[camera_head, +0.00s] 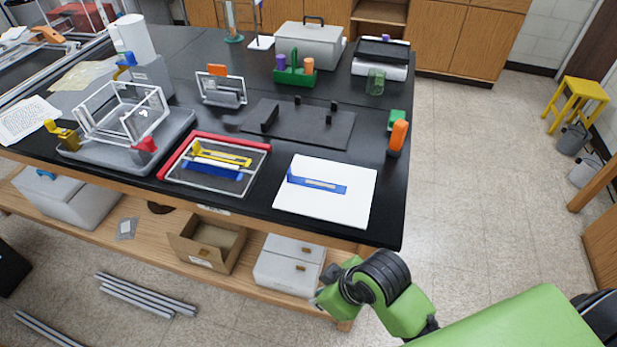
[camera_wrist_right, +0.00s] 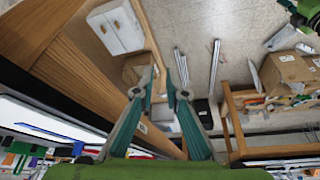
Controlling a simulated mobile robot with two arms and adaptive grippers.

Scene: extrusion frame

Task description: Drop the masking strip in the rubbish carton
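A blue strip with a pale middle (camera_head: 318,185), probably the masking strip, lies on a white board (camera_head: 345,208) near the bench's front right; a blue strip on white also shows in the right wrist view (camera_wrist_right: 45,131). An open brown carton (camera_head: 207,247), possibly the rubbish carton, sits on the lower shelf and looks nearly empty. My right gripper (camera_head: 322,297) is in front of the bench, below its top and apart from the strip. In the right wrist view its fingers (camera_wrist_right: 166,68) are spread with nothing between them. My left gripper is in neither view.
White boxes (camera_head: 290,265) stand beside the carton under the black bench top (camera_head: 385,220). A tray with coloured strips (camera_head: 215,165) lies left of the white board. Another brown carton (camera_wrist_right: 284,68) holding things shows in the right wrist view. Metal bars (camera_head: 147,294) lie on the floor.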

